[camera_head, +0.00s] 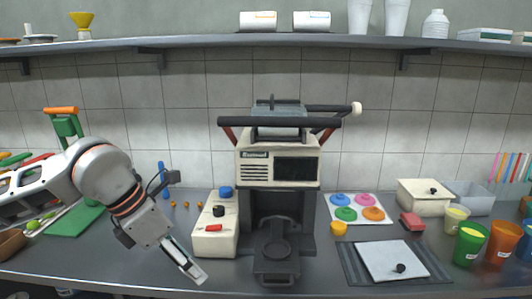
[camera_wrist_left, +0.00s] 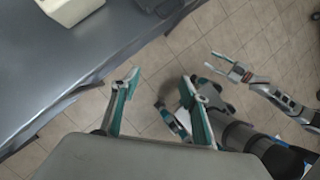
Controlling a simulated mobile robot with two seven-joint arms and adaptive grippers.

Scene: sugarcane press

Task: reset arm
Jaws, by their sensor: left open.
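My left gripper (camera_head: 186,264) hangs at the front edge of the counter, pointing down and to the right, left of the press (camera_head: 278,160). In the left wrist view its two teal-edged fingers (camera_wrist_left: 160,92) are spread apart with nothing between them, above the tiled floor. My right gripper (camera_wrist_left: 232,68) shows in the left wrist view, away from the counter, with its fingers apart and empty. It is out of the head view.
A control box (camera_head: 215,240) with a red switch stands just right of my left gripper. A green cutting board (camera_head: 78,220) lies behind my left arm. Lids, a white board (camera_head: 390,262) and cups (camera_head: 470,243) fill the counter's right side. A shelf (camera_head: 200,42) runs above.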

